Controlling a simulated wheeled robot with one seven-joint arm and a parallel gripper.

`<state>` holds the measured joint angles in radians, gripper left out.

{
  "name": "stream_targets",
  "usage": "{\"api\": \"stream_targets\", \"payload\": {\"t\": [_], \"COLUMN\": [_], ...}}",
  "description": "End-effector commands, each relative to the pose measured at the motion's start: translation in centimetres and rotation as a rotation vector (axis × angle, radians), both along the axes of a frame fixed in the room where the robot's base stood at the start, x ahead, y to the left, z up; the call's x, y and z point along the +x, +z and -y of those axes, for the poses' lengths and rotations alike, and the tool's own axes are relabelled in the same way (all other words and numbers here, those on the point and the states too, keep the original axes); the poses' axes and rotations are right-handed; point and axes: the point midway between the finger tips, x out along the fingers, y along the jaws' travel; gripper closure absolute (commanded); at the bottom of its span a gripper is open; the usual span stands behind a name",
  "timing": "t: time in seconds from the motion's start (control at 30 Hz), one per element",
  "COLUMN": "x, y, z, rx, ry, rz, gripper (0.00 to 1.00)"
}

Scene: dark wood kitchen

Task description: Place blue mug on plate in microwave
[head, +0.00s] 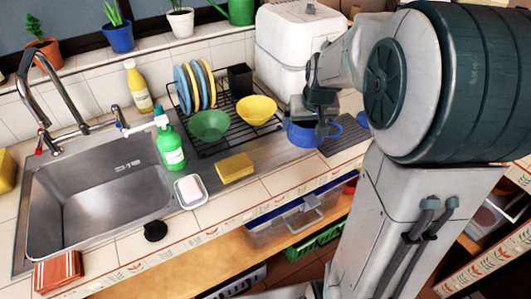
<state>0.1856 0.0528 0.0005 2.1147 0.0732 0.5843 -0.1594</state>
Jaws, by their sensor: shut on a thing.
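A blue mug (304,134) is at the counter's right side, just right of the dish rack. My gripper (318,118) comes down on it from above and is shut on it. The fingers cover part of the mug's rim. I cannot tell whether the mug's base touches the counter. No microwave can be made out for certain, and the plate in it is not visible. My arm hides much of the right side.
A dish rack (225,125) holds several plates, a green bowl (209,124) and a yellow bowl (257,110). A white appliance (297,40) stands behind the mug. A yellow sponge (235,167), a soap dish (189,191) and a green soap bottle (170,146) stand near the sink (95,195).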

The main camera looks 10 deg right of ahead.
Motion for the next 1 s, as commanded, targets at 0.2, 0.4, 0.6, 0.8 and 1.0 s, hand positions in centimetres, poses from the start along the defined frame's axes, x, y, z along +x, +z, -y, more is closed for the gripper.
{"api": "stream_targets", "payload": {"t": [0.2,0.4,0.6,0.8,1.0], "x": [0.2,0.3,0.3,0.3,0.4], "y": [-2.9,-4.8,-5.7,-8.5,-9.3], "z": [-5.1,-8.1,-8.9,-8.9,-8.9], "rx": [-0.001,-0.001,-0.001,-0.001,0.001], "ry": [0.007,0.005,0.002,0.002,0.000], "rz": [-0.004,-0.001,0.000,-0.003,0.001], "gripper": [0.39,0.39,0.39,0.39,0.39]}}
